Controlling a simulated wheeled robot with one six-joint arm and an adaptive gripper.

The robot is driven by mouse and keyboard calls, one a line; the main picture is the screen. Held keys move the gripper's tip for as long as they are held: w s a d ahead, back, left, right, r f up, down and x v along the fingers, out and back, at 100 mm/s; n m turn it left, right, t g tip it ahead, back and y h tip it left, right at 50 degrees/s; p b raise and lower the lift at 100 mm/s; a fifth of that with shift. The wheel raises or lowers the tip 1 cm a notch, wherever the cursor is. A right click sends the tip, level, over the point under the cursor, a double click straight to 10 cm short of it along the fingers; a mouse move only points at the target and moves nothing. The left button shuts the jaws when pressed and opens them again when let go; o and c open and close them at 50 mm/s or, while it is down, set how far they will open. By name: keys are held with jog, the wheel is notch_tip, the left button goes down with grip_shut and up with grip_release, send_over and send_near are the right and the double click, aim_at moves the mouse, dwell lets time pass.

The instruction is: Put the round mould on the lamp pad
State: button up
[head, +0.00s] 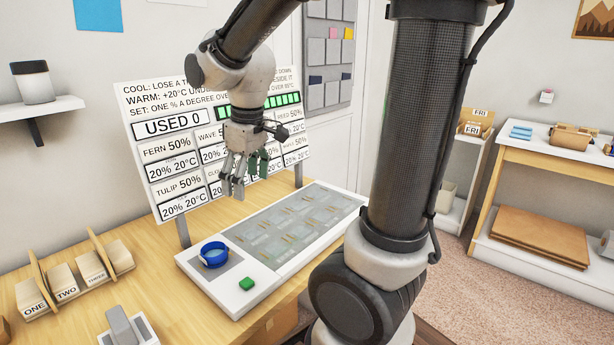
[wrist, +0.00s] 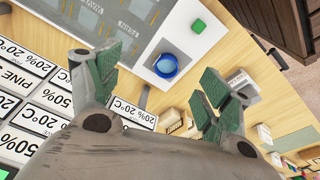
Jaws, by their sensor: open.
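A blue ring-shaped piece (head: 213,255), which looks like the round mould, rests on a dark grey square pad (head: 233,266) at the near left end of a long white panel. It also shows in the wrist view (wrist: 166,62), between and beyond my fingers. No label shows whether this square is the lamp pad. My gripper (head: 232,190) is open and empty, pointing down, above and behind the blue ring and in front of the board. In the wrist view, its green-padded fingers (wrist: 160,84) are spread wide apart.
A green button (head: 246,284) sits beside the ring on the white panel (head: 272,283). The panel's grey sheet area (head: 290,225) has several faint marked cells. A board with text (head: 165,160) stands behind. Wooden holders with labelled cards (head: 75,275) and a grey lever (head: 122,325) are at left.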

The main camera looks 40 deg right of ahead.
jog(key=s+d+r+m+t, duration=0.1)
jog(key=s+d+r+m, duration=0.1)
jog(key=s, duration=0.5)
jog(key=s+d+r+m+t, duration=0.1)
jog(key=s+d+r+m, duration=0.1)
jog(key=s+d+m, duration=0.2)
jog(key=s+d, duration=0.1)
jog(key=s, duration=0.2)
jog(key=shift+s+r, duration=0.3)
